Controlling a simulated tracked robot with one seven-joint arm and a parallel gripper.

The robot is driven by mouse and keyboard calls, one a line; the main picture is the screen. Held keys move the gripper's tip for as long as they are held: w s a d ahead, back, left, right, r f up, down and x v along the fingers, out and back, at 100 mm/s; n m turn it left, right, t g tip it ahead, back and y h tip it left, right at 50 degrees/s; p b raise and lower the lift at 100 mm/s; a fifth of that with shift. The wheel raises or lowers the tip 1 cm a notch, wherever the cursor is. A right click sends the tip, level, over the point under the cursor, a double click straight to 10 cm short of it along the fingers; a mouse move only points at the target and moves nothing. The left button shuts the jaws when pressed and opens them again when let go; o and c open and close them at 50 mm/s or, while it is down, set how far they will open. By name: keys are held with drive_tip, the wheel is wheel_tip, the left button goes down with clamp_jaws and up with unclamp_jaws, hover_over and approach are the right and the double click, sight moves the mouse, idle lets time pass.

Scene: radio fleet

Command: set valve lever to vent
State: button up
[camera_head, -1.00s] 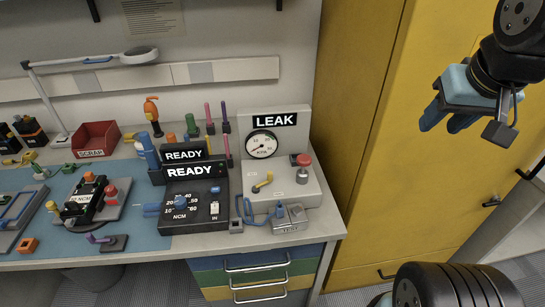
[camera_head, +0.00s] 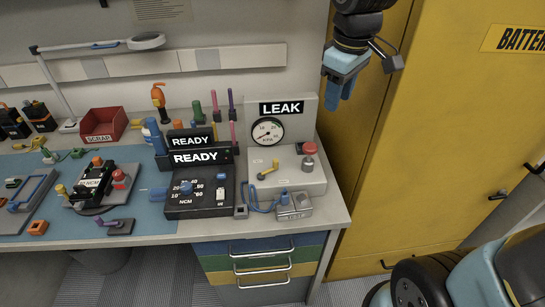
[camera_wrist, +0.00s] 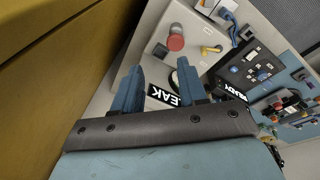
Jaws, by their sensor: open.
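The yellow valve lever (camera_head: 267,170) sits on the light grey leak test box (camera_head: 296,178), left of a red-topped knob (camera_head: 309,150). The lever's handle points up and to the right in the head view. Behind it stand a round gauge (camera_head: 267,132) and a LEAK sign (camera_head: 281,108). The lever also shows in the wrist view (camera_wrist: 211,50), beside the red knob (camera_wrist: 176,40). My gripper (camera_head: 340,95) hangs empty above and to the right of the box, its blue fingers pointing down. In the wrist view its fingers (camera_wrist: 160,90) stand apart, open. The printed position labels are too small to read.
A black READY box (camera_head: 200,193) with a blue knob stands left of the leak box. A blue cable and small grey unit (camera_head: 293,206) lie in front. A yellow cabinet (camera_head: 430,130) stands close on the right.

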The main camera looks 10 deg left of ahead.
sight(275, 160)
drive_tip(key=a+f+n+g, duration=0.1)
drive_tip(key=a+f+n, duration=0.2)
drive_tip(key=a, duration=0.4)
drive_tip(key=a+f+n+g, duration=0.1)
drive_tip(key=a+f+n, duration=0.25)
drive_tip(key=a, duration=0.25)
drive_tip(key=f, duration=1.3)
drive_tip(key=shift+w+f, duration=0.2)
drive_tip(key=shift+f, duration=0.1)
clamp_jaws()
